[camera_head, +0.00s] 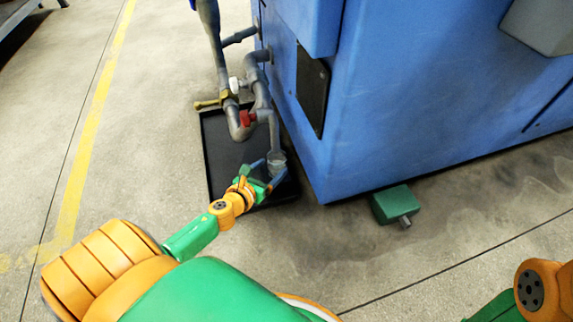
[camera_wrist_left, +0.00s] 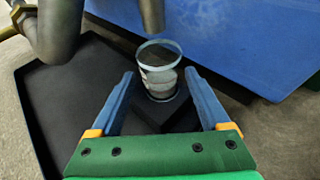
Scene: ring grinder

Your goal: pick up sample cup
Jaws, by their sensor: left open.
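The sample cup (camera_wrist_left: 159,72) is a clear, rimmed cup standing upright on a small dark block (camera_wrist_left: 160,113) in the left wrist view. It sits just below the open end of a grey pipe. In the head view the cup (camera_head: 277,159) is small, at the right side of the black tray. My left gripper (camera_head: 268,170) is open at the cup, with blue fingers. In the left wrist view its fingertips (camera_wrist_left: 159,73) lie on either side of the cup, with gaps visible. The fingers do not grip it. My right gripper is out of view.
The black tray (camera_head: 221,163) lies on the floor beside the blue machine (camera_head: 400,100). Grey pipes (camera_head: 262,92) with a red valve (camera_head: 248,118) and a yellow handle (camera_head: 207,104) rise above the tray. A green pedal-like box (camera_head: 393,204) lies right. Floor at left is clear.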

